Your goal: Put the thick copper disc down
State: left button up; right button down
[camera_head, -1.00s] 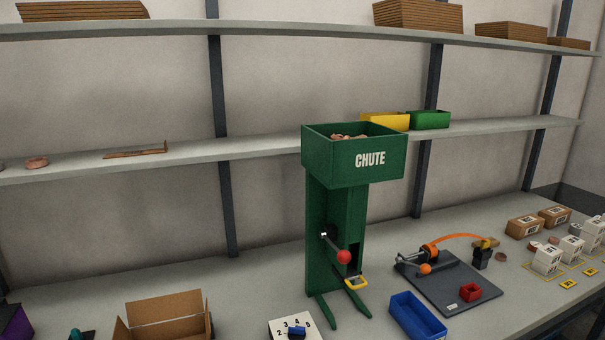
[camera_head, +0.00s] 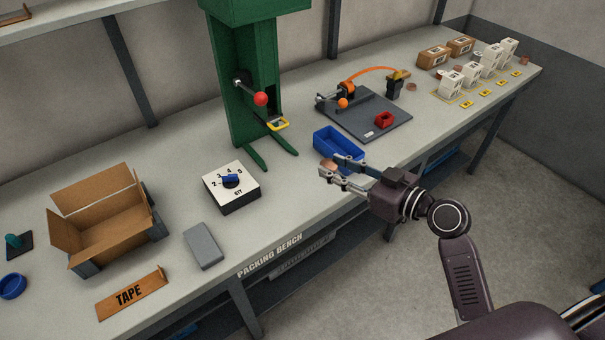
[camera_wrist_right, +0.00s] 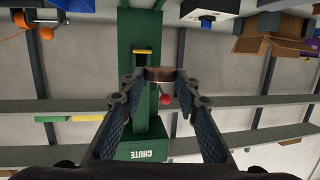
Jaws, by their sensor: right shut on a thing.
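The thick copper disc (camera_head: 328,165) is between the fingertips of my right gripper (camera_head: 333,174), in front of the green chute and at the near left corner of the blue bin (camera_head: 347,144). In the right wrist view, the disc (camera_wrist_right: 160,74) shows as a brown band across the tips of the right gripper (camera_wrist_right: 160,84). The right gripper is shut on it. The disc appears held above the bench (camera_head: 300,200), though its exact height is hard to tell. My left gripper is not in view.
The green chute (camera_head: 240,90) with a red knob stands behind. A dial box (camera_head: 232,195), a grey block (camera_head: 203,246) and an open carton (camera_head: 108,222) lie left. A dark plate (camera_head: 375,125) with a red tray (camera_head: 384,119) is behind right. Bare bench lies between dial box and bin.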

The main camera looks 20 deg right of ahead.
jog(key=w+m+t+h, duration=0.2)
jog(key=w+m+h, duration=0.1)
jog(key=w, duration=0.5)
notch_tip(320, 180, up, 3)
jog(key=m+h, duration=0.1)
jog(key=h, duration=0.1)
send_over(307, 183)
notch_tip(307, 183, down, 15)
jog(key=shift+d+f, duration=0.1)
jog(key=shift+f, duration=0.05)
jog(key=shift+f+b, duration=0.6)
jog(key=shift+f, duration=1.7)
